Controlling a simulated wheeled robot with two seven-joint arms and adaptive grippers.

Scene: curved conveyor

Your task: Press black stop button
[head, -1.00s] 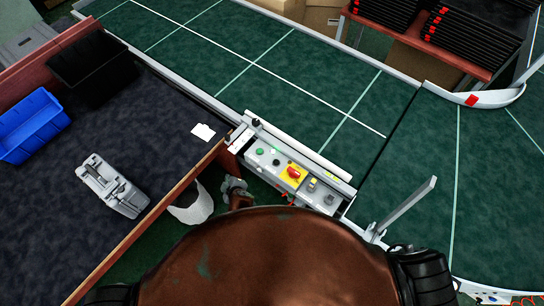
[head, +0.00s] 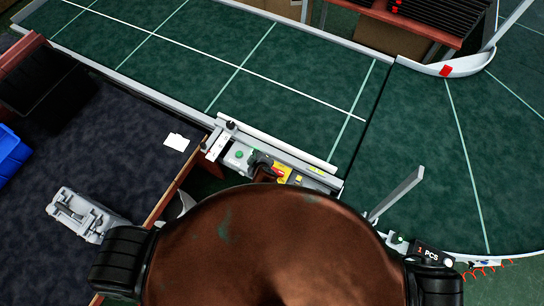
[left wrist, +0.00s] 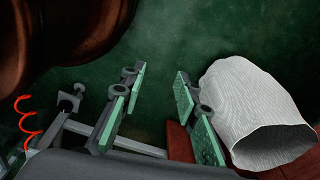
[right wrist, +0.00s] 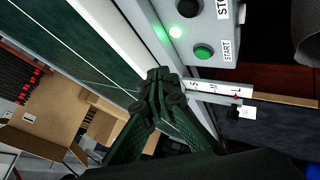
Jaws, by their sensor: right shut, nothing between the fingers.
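The control panel (head: 309,184) is on the near edge of the conveyor in the head view, partly hidden by my right gripper (head: 265,166). The right wrist view shows its grey face (right wrist: 225,60), a dark round button (right wrist: 188,6) beside the cut-off STOP label at the top edge, and a green button (right wrist: 203,51) beside the START label. My right gripper (right wrist: 160,82) is shut and empty, its tips left of and below the buttons in that view. Contact cannot be told. My left gripper (left wrist: 155,82) is open and empty, seen only in the left wrist view.
A lit lamp (right wrist: 175,32) sits near the green button. A yellow plate with a red knob (head: 280,173) is beside my right gripper. A white bin (left wrist: 255,110) stands close to my left gripper. The green belt (head: 250,70) is empty.

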